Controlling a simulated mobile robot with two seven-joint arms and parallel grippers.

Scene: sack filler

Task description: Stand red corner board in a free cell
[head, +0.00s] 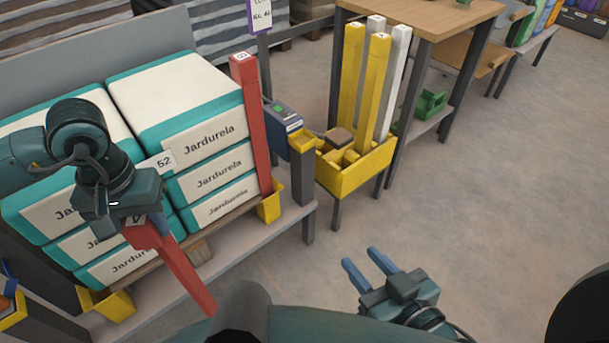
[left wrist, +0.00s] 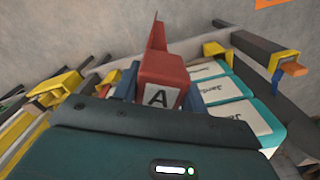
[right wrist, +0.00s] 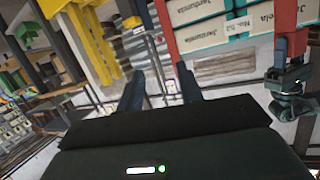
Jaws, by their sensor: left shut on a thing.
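My left gripper (head: 128,222) is shut on a red corner board (head: 185,272). The board is held tilted in front of the sack stack, its lower end reaching down to the right; its end face shows the letter A in the left wrist view (left wrist: 160,97). A yellow divided rack (head: 355,180) stands right of the stack. Two yellow boards (head: 376,85) and two white boards (head: 396,80) stand upright in it. Its front-left cells look empty, though their insides are partly hidden. My right gripper (head: 369,265) is open and empty, low in front of the rack.
Another red corner board (head: 250,120) stands upright at the stack's corner, above a yellow bracket (head: 270,203). Teal and white sacks (head: 205,130) fill the pallet. A blue-grey box (head: 284,120) sits between stack and rack. A wooden table (head: 430,15) stands behind. Floor at right is clear.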

